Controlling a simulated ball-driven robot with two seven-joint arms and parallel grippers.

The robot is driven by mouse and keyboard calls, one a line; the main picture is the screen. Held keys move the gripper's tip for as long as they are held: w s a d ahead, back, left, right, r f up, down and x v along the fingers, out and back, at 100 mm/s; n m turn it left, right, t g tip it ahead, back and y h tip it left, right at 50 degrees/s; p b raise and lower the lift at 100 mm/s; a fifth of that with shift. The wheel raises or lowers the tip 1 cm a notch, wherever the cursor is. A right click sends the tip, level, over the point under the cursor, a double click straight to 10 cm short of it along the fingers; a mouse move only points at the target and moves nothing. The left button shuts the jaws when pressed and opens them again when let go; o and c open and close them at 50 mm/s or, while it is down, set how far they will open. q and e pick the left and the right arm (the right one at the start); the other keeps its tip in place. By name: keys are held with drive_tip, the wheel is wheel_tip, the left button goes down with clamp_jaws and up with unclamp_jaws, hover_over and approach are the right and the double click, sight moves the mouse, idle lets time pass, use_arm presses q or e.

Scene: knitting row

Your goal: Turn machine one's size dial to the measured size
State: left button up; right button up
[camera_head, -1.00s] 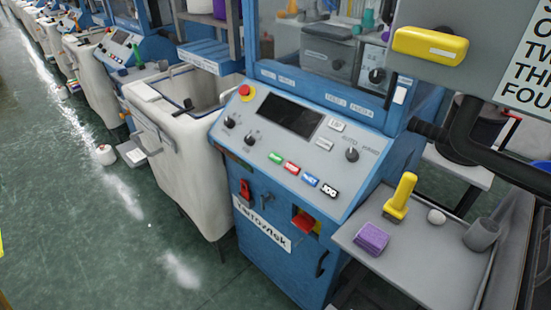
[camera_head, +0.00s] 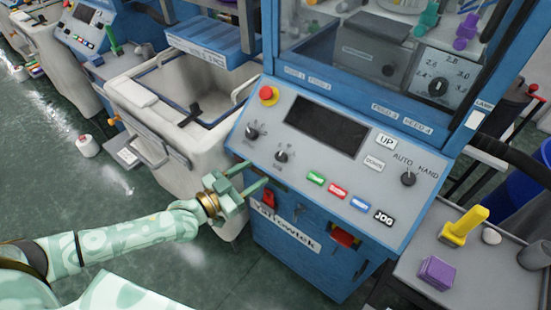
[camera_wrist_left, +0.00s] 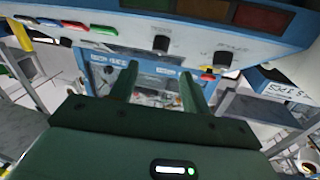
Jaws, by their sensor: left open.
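Machine one's blue cabinet has a sloping grey control panel (camera_head: 330,185). Two black knobs sit at its left, one upper (camera_head: 252,132) and one lower (camera_head: 282,156); their small labels are unreadable. A numbered dial (camera_head: 437,88) with a black knob and figures around 2.4 to 3.0 is at the upper right; its pointer setting is unclear. My left gripper (camera_head: 256,174) is open and empty, in front of the panel's lower left edge, below the two knobs. In the left wrist view, its parted fingers (camera_wrist_left: 158,85) lie below two black knobs (camera_wrist_left: 161,43). My right gripper is out of view.
A red emergency button (camera_head: 268,94), a dark screen (camera_head: 326,124) and coloured buttons (camera_head: 337,190) share the panel. A white bin (camera_head: 185,130) stands left of it. A side shelf (camera_head: 440,285) holds a yellow-handled tool (camera_head: 463,226) and a purple block (camera_head: 436,272).

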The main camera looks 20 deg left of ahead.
sight(278, 157)
use_arm(q)
drive_tip(key=b+x, duration=0.1)
drive_tip(key=x, duration=0.7)
drive_tip(key=shift+w+d, duration=0.1)
drive_tip(key=c, duration=1)
